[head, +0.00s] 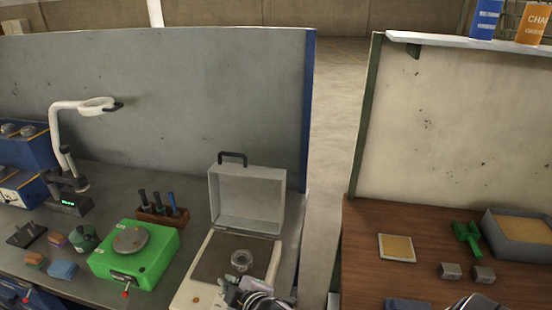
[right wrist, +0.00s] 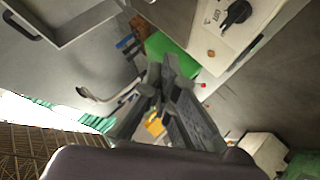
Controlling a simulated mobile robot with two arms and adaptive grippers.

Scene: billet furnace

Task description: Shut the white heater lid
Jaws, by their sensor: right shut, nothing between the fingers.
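The white heater (head: 200,275) stands at the right end of the grey bench. Its lid (head: 247,197) is open and stands about upright at the back, with a black handle (head: 232,156) on its top edge. That view also shows the lid (right wrist: 75,22) at upper left and the heater's black knob (right wrist: 236,12). My left gripper is out of view.
A green scale (head: 155,262) with a round pan stands left of the heater, and a wooden rack (head: 163,215) of tools is behind it. A white magnifier lamp (head: 66,130) is farther left. A floor gap separates the brown table (head: 360,250) at right.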

